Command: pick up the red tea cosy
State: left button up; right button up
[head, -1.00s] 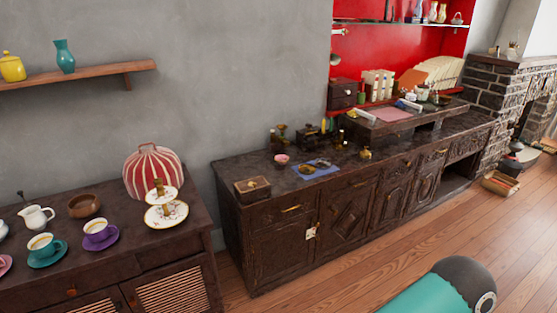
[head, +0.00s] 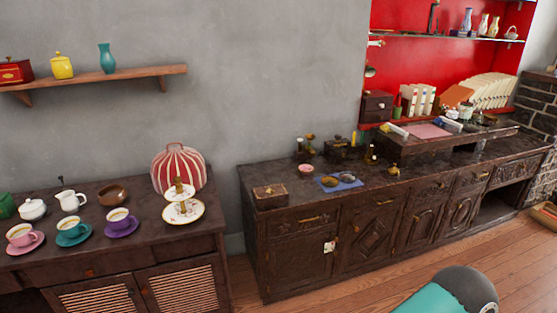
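The red tea cosy (head: 170,165), with white stripes and a domed shape, stands at the back right of the left dark wood sideboard (head: 155,256), against the grey wall. A two-tier white cake stand (head: 195,214) with a gold stem stands just in front of it and hides part of its lower right side. Neither gripper shows in the head view. A teal and dark grey link of my arm shows at the bottom right, far from the cosy.
A purple cup (head: 118,216), a teal cup (head: 70,229), a pink cup (head: 20,236), a white jug (head: 70,199) and a brown bowl (head: 113,194) stand left of the cosy. A wall shelf (head: 100,82) hangs above. A longer cabinet (head: 330,240) stands right, across a gap.

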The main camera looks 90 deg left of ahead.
aim_at(188, 164)
jog(key=z, duration=1.7)
jog(key=i, duration=0.1)
jog(key=u, duration=3.25)
jog(key=i, duration=0.3)
jog(key=u, duration=2.45)
jog(key=k, duration=0.35)
jog(key=u, duration=0.4)
jog(key=i, duration=1.55)
jog(key=z, duration=0.5)
